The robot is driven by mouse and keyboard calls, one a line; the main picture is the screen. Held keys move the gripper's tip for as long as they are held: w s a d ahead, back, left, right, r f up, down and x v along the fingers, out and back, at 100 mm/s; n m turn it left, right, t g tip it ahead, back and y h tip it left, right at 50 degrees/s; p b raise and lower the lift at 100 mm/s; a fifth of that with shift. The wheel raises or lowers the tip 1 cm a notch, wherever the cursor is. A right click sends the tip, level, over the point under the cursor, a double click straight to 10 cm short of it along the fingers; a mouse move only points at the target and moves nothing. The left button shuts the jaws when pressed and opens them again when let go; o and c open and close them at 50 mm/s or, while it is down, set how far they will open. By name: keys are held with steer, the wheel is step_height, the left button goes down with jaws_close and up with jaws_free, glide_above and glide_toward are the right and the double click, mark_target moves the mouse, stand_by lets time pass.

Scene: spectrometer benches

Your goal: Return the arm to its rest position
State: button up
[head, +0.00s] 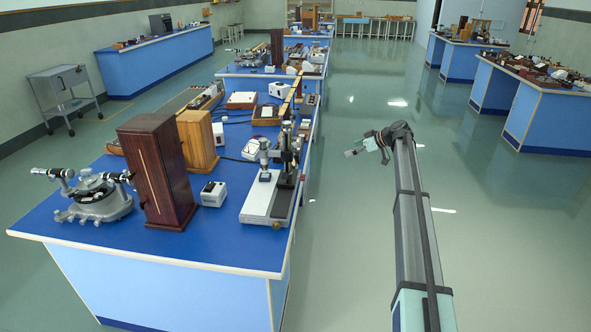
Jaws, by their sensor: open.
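My arm (412,220) reaches up the right side of the head view, over the aisle floor. It bends to the left at its far end. My gripper (350,153) is there, small in the picture, pointing left toward the long bench (160,285). It is open, with nothing visible in it. In the picture it is clear of the bench's right edge and touches nothing that I can see.
On the near bench stand a spectrometer (98,196), a tall dark wooden box (157,170), a lighter wooden box (198,139), a small white box (214,194) and a microscope-like instrument (270,190). More benches (552,120) stand far right. The aisle floor (345,260) is clear.

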steer(key=p+x, duration=0.1)
steer(key=x, duration=0.7)
steer(key=shift+p, duration=0.4)
steer(key=shift+f, duration=0.1)
steer(key=b+v, duration=0.2)
steer(key=v, duration=0.7)
steer(key=s+d+f+m+h, duration=0.1)
steer(key=s+f+m+h, duration=0.1)
steer(key=s+f+m, duration=0.25)
steer(key=s+a+f+m+g+h, duration=0.2)
steer(key=s+a+f+m+g, duration=0.15)
steer(key=s+f, duration=1.25)
steer(key=s+a+f+m+g+h, duration=0.2)
steer(key=s+f+m, duration=0.2)
steer(key=s+f, duration=1.25)
steer(key=s+a+f+g+h, duration=0.1)
steer(key=s+f, duration=0.3)
steer(key=s, duration=1.2)
steer(key=s+a+f+g+h, duration=0.1)
steer(key=s+f+g, duration=0.3)
steer(key=s, duration=1.3)
steer(key=s+a+f+g+h, duration=0.1)
steer(key=s+f, duration=0.4)
steer(key=s, duration=1.1)
steer(key=shift+s+a+f+n+g, duration=0.35)
steer(key=shift+a+g, duration=0.3)
steer(key=shift+a, duration=0.55)
